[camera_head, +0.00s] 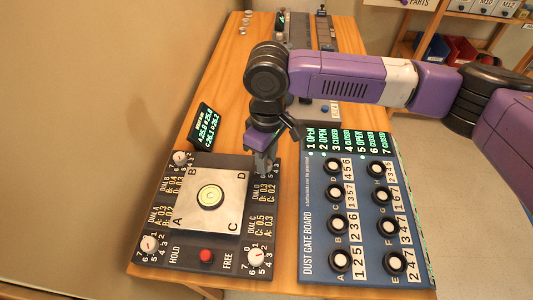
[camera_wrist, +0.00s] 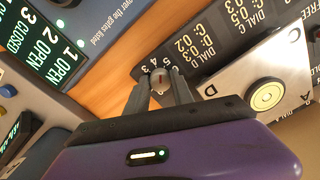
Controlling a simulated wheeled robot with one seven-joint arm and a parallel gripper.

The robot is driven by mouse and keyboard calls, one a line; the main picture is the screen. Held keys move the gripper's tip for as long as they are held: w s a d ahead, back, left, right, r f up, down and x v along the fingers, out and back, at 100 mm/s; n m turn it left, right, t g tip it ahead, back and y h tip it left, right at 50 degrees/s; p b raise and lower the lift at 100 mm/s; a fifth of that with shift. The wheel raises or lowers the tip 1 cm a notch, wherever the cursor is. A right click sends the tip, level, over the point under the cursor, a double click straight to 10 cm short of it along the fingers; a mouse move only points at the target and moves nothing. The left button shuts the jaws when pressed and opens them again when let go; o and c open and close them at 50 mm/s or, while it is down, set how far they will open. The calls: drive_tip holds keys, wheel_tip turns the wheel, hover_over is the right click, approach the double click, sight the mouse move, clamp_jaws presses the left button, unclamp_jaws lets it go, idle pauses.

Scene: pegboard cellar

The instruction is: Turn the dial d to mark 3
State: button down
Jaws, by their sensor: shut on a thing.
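Dial D (camera_wrist: 160,80) is a small pale round knob with a red pointer at the edge of the dark dial board. In the wrist view the marks 5, 4 and 3 lie just above it, and the red pointer is toward them; I cannot tell exactly which mark it meets. My gripper (camera_wrist: 160,92) has its two fingers on either side of the knob, shut on it. In the head view my gripper (camera_head: 263,174) is down at the board's upper right corner and hides dial D.
The board holds a pale square plate (camera_head: 229,179) with corners A to D, other dials (camera_head: 148,244) and a red button (camera_head: 206,255). A small green display (camera_head: 206,126) stands behind it. The blue Dust Gate Board (camera_head: 315,235) with several black knobs lies to the right.

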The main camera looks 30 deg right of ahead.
drive_tip(key=n+p, duration=0.1)
drive_tip(key=n, duration=0.4)
drive_tip(key=shift+n+p, duration=0.3)
drive_tip(key=shift+p, duration=0.1)
drive_tip(key=n, duration=0.5)
drive_tip(key=shift+n, duration=0.4)
drive_tip(key=c, duration=1.1)
unclamp_jaws()
drive_tip(key=shift+r, duration=0.1)
wheel_tip(320, 180, up, 8)
drive_tip(key=shift+w+f, duration=0.15)
drive_tip(key=shift+f, duration=0.05)
